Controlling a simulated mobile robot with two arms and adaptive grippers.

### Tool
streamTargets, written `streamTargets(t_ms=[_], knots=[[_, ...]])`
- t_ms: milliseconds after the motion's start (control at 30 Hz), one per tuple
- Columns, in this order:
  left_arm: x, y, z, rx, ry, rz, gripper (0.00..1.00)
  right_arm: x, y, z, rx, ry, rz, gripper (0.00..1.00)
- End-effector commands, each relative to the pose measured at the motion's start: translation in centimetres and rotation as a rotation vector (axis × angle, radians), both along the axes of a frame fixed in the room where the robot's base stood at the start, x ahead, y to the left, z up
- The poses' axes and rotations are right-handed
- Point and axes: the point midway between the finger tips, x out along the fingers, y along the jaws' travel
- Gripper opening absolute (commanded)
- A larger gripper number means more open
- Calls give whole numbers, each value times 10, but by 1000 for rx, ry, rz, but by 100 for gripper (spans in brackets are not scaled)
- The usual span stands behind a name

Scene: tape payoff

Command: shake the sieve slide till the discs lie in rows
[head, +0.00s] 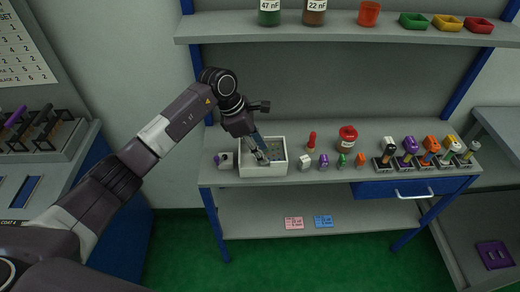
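A white open box (264,171) stands on the workbench, left of centre. Its inside looks grey with small specks; at this size I cannot tell whether these are discs or how they lie. My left gripper (262,158) reaches down into the box from above, its fingers close together and hiding part of the inside. Whether they hold anything is too small to tell. My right gripper is out of view.
Right of the box stand small coloured pieces, a red-topped jar (347,135) and several handled tools in holders (431,151). A shelf (340,32) with jars and coloured bins hangs above. The bench's front strip (320,176) is narrow and mostly clear.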

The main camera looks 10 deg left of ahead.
Motion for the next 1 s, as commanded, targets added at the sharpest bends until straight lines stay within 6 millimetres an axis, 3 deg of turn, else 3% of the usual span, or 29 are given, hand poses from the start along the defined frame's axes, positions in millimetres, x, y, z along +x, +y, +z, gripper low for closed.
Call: streamTargets(t_ms=[267,700,1000], knots=[[-1,5,9,3,-1,1,33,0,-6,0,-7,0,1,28],[-9,36,90,3,-2,0,33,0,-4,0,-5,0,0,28],[-12,43,110,2,1,0,33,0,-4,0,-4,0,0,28]])
